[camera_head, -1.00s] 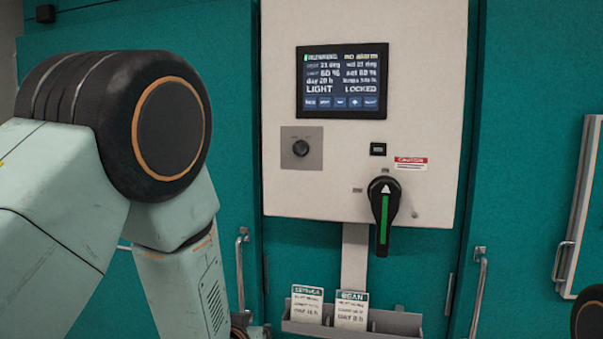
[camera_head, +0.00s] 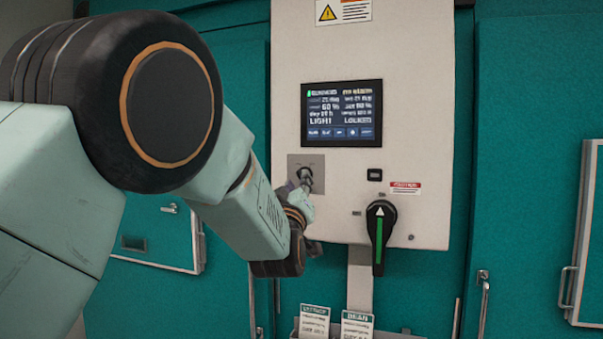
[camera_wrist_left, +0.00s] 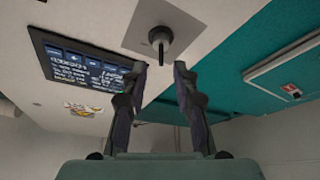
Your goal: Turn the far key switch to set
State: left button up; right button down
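The key switch (camera_wrist_left: 160,42) is a dark round knob on a square grey plate, seen at the top middle of the left wrist view. In the head view its plate (camera_head: 297,161) sits on the white control panel, below the screen, with the knob partly covered by my gripper. My left gripper (camera_wrist_left: 160,66) is open and empty. Its two fingertips point at the knob, one on each side of its line, and look just short of it. In the head view my left gripper (camera_head: 305,188) is in front of the plate. My right gripper is not in view.
The screen (camera_head: 341,112) reads LIGHT and LOCKED. A large black rotary handle with a green stripe (camera_head: 380,236) is right of the switch, lower on the panel. Card holders with a lettuce card (camera_head: 314,322) and a bean card (camera_head: 357,326) hang below. Teal chamber doors flank the panel.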

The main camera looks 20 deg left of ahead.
aim_at(298, 176)
pick_arm(q)
jog(key=p+x, duration=0.1)
jog(key=x, duration=0.3)
jog(key=shift+w+a+r+p, duration=0.2)
jog(key=shift+w+p, duration=0.05)
jog(key=shift+p, duration=0.1)
jog(key=shift+w+r, duration=0.1)
jog(key=shift+w, duration=0.5)
jog(key=shift+s, duration=0.1)
grip_shut()
